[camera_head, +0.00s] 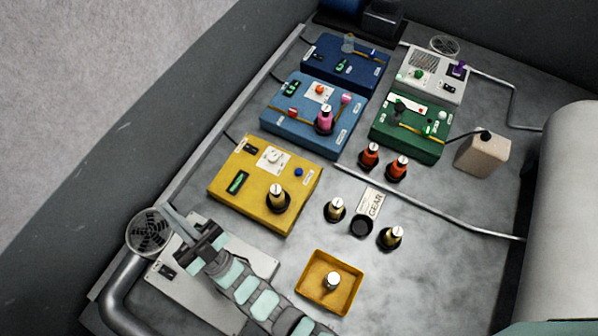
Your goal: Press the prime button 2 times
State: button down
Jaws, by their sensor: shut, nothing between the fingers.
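No label reading "prime" can be made out, so I cannot tell which button is the prime button. My gripper (171,213) is shut and empty at the lower left, over the edge of a pale panel (250,262) and beside a round fan grille (150,232). It is apart from every button. My arm hides part of the pale panel.
A dark blue box (320,65) stands at the back. Gold-topped holders (336,209), red ones (369,155) and an orange tray (312,270) stand at centre and front. Pipes cross the bench.

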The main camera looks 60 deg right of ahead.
jog(key=w+d+f+m+g+h+b, duration=0.1)
jog(key=w+d+f+g, duration=0.3)
jog(key=d+f, duration=0.55)
jog(key=w+d+f+m+g+b, duration=0.2)
jog(key=d+f+g, duration=0.4)
jog(key=d, duration=0.6)
jog(key=w+d+f+m+g+h+b, duration=0.1)
jog(key=w+d+f+g, duration=0.25)
jog(key=d+f, duration=0.7)
jog(key=g+y+b, duration=0.4)
jog(key=y+b, duration=0.2)
jog(key=y, duration=0.6)
send_over(301, 172)
notch_tip(301, 172, down, 13)
jog(key=shift+s, duration=0.1)
notch_tip(301, 172, down, 8)
jog(key=b, duration=0.5)
jog(key=shift+b, duration=0.35)
jog(key=shift+f+b, duration=0.4)
jog(key=shift+b, duration=0.05)
